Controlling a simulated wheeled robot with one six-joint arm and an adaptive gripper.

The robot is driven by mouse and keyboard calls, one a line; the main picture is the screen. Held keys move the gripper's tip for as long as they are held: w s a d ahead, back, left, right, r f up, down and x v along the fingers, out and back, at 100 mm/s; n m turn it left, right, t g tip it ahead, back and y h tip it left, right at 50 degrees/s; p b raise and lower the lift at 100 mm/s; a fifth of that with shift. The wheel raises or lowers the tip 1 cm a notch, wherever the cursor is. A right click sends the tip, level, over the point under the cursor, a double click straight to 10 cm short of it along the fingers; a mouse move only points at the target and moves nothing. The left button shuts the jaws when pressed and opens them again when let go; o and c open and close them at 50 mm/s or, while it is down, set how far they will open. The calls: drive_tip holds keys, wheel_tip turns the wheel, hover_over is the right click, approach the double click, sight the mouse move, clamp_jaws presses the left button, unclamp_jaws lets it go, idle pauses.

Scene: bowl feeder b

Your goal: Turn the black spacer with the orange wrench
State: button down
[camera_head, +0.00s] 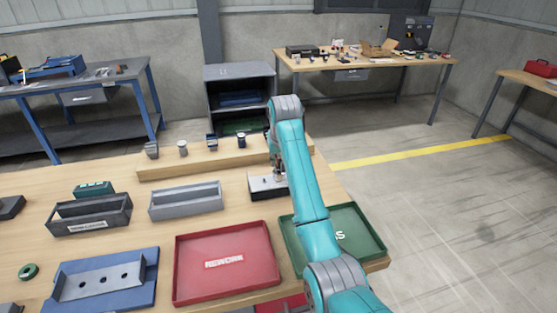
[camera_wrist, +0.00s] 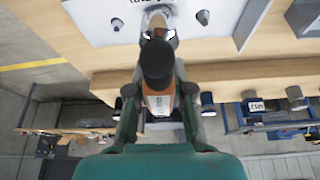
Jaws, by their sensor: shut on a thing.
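The orange wrench (camera_wrist: 160,106) shows between the fingers of my gripper (camera_wrist: 158,92) in the wrist view. The gripper is shut on it. A black round-ended cylinder (camera_wrist: 156,62) stands in front of the wrench; I cannot tell whether it is part of the tool or the black spacer. Beyond it, the far end of the tool reaches a grey round fitting (camera_wrist: 159,12) on a white-topped plate (camera_wrist: 90,22). Whether it touches is unclear. In the head view the plate (camera_head: 262,188) lies on the bench, and my arm mostly hides the gripper and wrench.
A wooden rail (camera_head: 160,172) with several small parts runs behind the plate. A grey bin (camera_head: 186,201), a red tray (camera_head: 224,285) and a green tray (camera_head: 365,232) are close by. More benches stand behind, with open floor at the right.

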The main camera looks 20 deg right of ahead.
drive_tip(key=shift+m, duration=0.3)
drive_tip(key=shift+r, duration=0.15)
drive_tip(key=shift+r, duration=2.4)
